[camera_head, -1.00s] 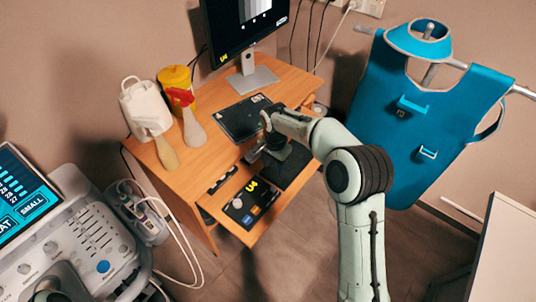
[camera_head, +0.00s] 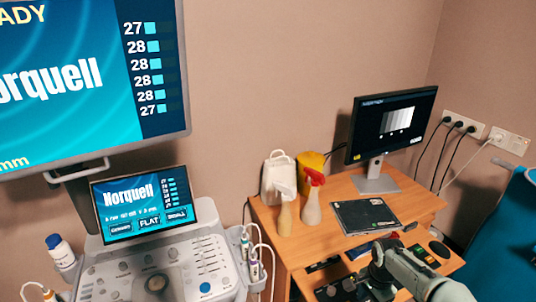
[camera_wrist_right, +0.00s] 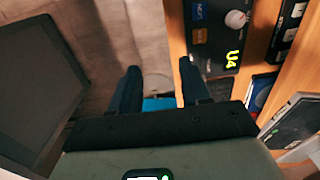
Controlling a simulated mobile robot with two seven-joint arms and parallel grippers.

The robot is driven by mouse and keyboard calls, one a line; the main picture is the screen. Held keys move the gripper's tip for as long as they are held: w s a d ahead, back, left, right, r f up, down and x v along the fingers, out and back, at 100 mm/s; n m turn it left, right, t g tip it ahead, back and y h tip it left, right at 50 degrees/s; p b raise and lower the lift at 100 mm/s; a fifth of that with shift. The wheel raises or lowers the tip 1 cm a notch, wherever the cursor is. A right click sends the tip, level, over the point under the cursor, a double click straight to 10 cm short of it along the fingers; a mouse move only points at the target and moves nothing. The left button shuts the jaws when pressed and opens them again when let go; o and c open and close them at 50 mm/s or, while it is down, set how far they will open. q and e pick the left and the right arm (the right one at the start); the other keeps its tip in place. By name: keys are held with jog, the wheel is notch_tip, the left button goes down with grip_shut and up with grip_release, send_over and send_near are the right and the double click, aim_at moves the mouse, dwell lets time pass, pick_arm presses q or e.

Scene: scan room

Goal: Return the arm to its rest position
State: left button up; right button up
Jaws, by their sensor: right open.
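My right arm (camera_head: 415,277) is pale green-grey and comes in at the lower right of the head view, in front of the desk. In the right wrist view my right gripper (camera_wrist_right: 157,74) has its two dark fingers spread apart. Nothing is held between them; floor and a small blue patch show behind the gap. The fingers are beside the front edge of the desk's pulled-out shelf. My left gripper is in neither view.
The ultrasound console (camera_head: 165,270) stands left. A blue apron (camera_head: 505,240) hangs right. A dark panel (camera_wrist_right: 38,85) lies left in the wrist view.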

jog(key=s+a+f+n+y, duration=0.1)
jog(key=s+a+f+n, duration=0.2)
jog(key=s+a+f, duration=0.5)
jog(key=s+a+f+n+y, duration=0.1)
jog(key=s+f+n+y, duration=0.15)
jog(key=f, duration=1.05)
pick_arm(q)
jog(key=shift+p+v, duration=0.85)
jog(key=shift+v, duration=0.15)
pick_arm(e)
jog(key=s+a+f+n, duration=0.2)
jog(key=s+a, duration=0.1)
jog(key=s, duration=0.8)
jog(key=s+a+f+n+g, duration=0.1)
jog(key=s+a+f+n, duration=0.1)
jog(key=s, duration=0.9)
jog(key=shift+a+f, duration=0.85)
jog(key=shift+a, duration=0.3)
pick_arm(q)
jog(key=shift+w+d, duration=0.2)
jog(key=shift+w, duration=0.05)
